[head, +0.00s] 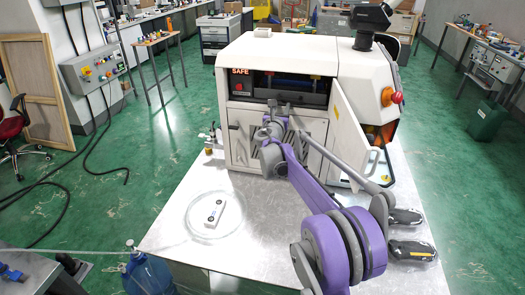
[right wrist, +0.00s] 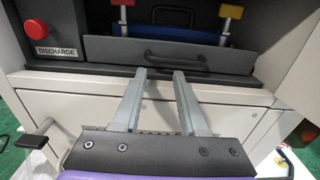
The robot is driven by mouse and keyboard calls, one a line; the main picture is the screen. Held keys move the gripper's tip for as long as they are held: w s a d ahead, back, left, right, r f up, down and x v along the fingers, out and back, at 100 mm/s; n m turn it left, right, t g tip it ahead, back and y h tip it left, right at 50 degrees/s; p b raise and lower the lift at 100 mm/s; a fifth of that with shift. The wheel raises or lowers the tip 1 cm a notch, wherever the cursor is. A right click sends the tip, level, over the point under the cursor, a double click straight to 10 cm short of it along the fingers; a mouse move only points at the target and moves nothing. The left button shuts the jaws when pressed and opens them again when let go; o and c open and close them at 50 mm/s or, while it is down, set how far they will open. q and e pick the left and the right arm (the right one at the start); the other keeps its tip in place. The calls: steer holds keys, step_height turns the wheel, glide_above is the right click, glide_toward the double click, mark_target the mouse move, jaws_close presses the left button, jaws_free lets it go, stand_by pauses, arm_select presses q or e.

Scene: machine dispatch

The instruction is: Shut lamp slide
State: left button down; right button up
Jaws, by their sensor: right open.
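The white machine (head: 250,55) stands on the table with its upper bay open. In the right wrist view, a dark grey slide front (right wrist: 115,50) with a dark handle (right wrist: 175,60) lies across the bay, which I take to be the lamp slide. How far it stands out is hard to tell. My right gripper (right wrist: 160,74) is open and empty, its two fingers pointing at the slide front just below the handle; contact cannot be told. In the head view the right gripper (head: 272,108) is at the bay's lower edge. My left gripper is not in view.
A white hinged door (head: 350,122) stands open to the right of the bay. A red button (right wrist: 37,27) sits above a DISCHARGE label. Red and yellow blocks (right wrist: 230,12) on posts stand behind the slide front. A white device (head: 213,212) lies on a round clear plate on the table.

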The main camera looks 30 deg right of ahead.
steer(key=shift+s+a+f, duration=0.2)
steer(key=shift+a+f, duration=0.35)
steer(key=shift+f, duration=0.15)
steer(key=shift+b+v, duration=0.4)
steer(key=shift+v, duration=0.4)
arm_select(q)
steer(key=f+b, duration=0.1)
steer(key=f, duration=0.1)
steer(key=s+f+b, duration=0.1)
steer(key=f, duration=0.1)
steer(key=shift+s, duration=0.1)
arm_select(e)
steer(key=r+v, duration=0.1)
steer(key=v, duration=2.5)
steer(key=shift+d, duration=0.2)
steer(key=shift+s+r, duration=0.15)
